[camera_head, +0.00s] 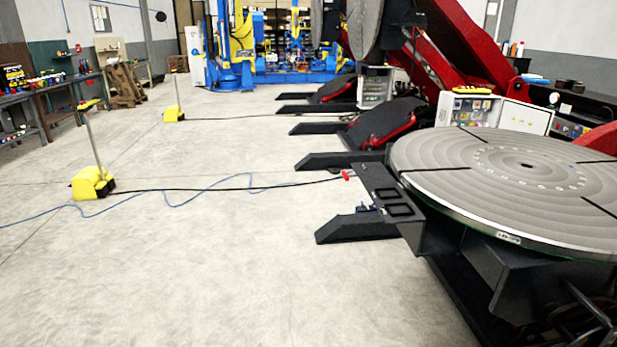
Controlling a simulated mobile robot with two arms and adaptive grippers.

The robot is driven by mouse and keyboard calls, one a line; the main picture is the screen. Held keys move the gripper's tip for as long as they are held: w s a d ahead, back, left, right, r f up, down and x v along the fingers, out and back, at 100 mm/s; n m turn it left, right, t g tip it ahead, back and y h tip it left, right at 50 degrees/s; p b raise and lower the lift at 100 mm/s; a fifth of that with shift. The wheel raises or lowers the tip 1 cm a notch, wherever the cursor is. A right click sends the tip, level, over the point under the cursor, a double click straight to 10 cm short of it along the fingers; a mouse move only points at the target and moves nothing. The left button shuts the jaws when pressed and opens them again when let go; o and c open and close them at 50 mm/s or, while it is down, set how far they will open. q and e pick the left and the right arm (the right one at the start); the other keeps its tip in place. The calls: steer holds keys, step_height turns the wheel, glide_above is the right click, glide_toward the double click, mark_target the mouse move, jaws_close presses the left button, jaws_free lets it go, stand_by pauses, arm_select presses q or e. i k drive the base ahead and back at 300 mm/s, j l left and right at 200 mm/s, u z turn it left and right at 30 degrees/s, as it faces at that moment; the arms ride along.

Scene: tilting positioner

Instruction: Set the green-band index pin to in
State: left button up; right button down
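The tilting positioner's large round grey table (480,185) lies flat at the right, with dark radial slots and a small centre hole. A thin green line shows under its near rim. A black bracket plate (392,213) with two rectangular outlines juts from its left side. I cannot make out a green-banded index pin or whether one is in or out. Neither of my grippers is in view.
Black floor feet (345,228) stick out left of the positioner. A yellow foot pedal unit with a post (93,184) stands on the floor at left, with black and blue cables (200,192) running across. The near and middle floor is otherwise clear. A white cabinet (470,110) stands behind.

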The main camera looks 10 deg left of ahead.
mark_target(346, 176)
steer(key=i+j+u, duration=0.3)
steer(key=i, duration=0.8)
steer(key=i+u, duration=0.25)
steer(key=i, duration=0.85)
steer(key=i+j+z, duration=0.1)
steer(key=i+z, duration=0.25)
steer(key=i, duration=0.25)
steer(key=i+j+z, duration=0.3)
steer(key=i, duration=0.25)
steer(key=i+j+z, duration=0.35)
steer(key=i, duration=0.2)
